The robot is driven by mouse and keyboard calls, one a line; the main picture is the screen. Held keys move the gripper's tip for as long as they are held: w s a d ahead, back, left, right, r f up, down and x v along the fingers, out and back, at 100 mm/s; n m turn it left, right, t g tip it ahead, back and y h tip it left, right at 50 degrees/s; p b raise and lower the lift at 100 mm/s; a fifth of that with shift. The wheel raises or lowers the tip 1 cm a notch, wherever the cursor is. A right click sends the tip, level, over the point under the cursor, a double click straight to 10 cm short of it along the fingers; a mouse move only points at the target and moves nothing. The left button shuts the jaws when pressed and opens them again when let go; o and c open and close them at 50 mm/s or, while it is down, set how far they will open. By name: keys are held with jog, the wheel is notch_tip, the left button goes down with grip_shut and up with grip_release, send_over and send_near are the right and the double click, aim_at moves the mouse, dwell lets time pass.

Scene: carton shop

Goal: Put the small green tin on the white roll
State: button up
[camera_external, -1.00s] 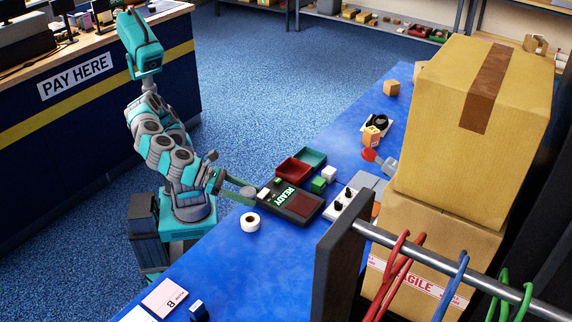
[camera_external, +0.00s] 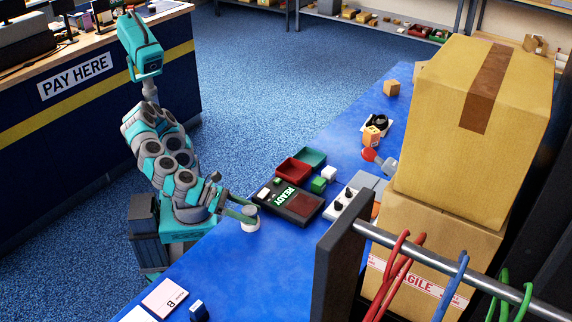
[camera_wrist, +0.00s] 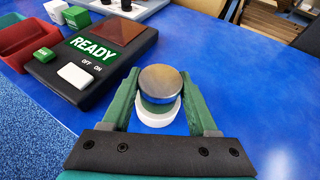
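The small tin (camera_wrist: 161,82) shows its round silver lid between the two green fingers of my gripper (camera_wrist: 160,92) in the wrist view. The fingers lie against both sides of it; its green side is mostly hidden. The white roll (camera_wrist: 159,120) is directly below the tin, and its near rim shows under the lid. In the external view my gripper (camera_external: 243,211) holds the tin over the white roll (camera_external: 251,225) at the table's near left edge. I cannot tell whether the tin touches the roll.
A black device with a READY screen (camera_wrist: 95,43) stands close to the left of my gripper in the wrist view. Red (camera_external: 293,170) and green (camera_external: 313,157) trays lie beyond it. A pink card (camera_external: 164,298) lies nearer; the blue table between is clear.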

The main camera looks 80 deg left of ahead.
jog(key=o, duration=0.4)
jog(key=shift+s+r, duration=0.1)
jog(key=shift+r, duration=0.15)
jog(key=p+v, duration=0.2)
jog(key=v, duration=0.9)
jog(key=shift+s+a+p, duration=0.15)
jog(key=shift+s+p, duration=0.15)
jog(key=shift+s, duration=0.05)
jog(key=shift+r, duration=0.1)
